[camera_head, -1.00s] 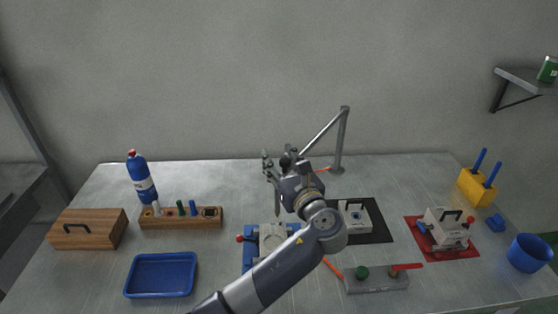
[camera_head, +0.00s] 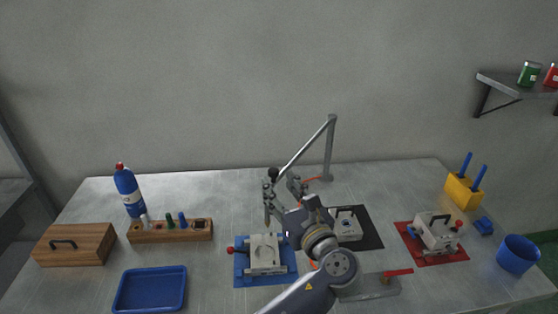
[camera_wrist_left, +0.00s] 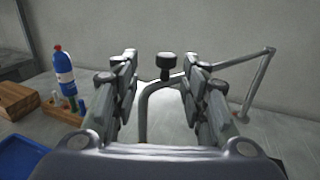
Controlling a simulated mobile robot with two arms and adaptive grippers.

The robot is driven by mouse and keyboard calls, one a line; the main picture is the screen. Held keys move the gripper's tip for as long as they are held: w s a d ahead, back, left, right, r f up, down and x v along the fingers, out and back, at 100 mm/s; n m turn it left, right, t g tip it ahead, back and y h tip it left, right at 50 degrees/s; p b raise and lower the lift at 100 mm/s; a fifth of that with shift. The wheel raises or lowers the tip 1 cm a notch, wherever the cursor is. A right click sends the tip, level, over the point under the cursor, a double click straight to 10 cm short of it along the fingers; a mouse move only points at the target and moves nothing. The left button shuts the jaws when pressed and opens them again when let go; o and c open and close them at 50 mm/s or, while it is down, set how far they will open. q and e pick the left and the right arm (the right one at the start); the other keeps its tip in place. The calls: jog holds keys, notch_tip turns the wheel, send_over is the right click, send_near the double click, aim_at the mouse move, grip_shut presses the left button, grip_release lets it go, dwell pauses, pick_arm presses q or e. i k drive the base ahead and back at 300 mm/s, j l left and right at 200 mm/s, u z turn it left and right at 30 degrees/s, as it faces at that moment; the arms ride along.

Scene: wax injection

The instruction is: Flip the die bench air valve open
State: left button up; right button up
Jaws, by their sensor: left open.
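The likely air valve is a grey block (camera_head: 366,290) at the front right of the bench, with a red lever (camera_head: 398,272) lying roughly level and pointing right. My arm covers the block's left part. My left gripper (camera_head: 281,188) is open and empty, behind and left of the valve, well apart from the lever. It is near the black knob (camera_head: 273,174) on the jointed metal stand arm. In the left wrist view, the knob (camera_wrist_left: 166,65) shows between the open fingers (camera_wrist_left: 163,95); I cannot tell whether they touch it. My right gripper is not in view.
A blue-based die (camera_head: 265,254) sits left of my forearm. A die on a black mat (camera_head: 370,232) and one on a red mat (camera_head: 448,258) stand to the right. The stand post (camera_head: 329,150) rises behind. A blue tray (camera_head: 150,290) and wooden rack (camera_head: 172,234) are left.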

aim_at(388, 274)
jog(key=k+l, duration=0.3)
jog(key=k, duration=0.15)
jog(key=k+l, duration=0.3)
jog(key=k, duration=0.15)
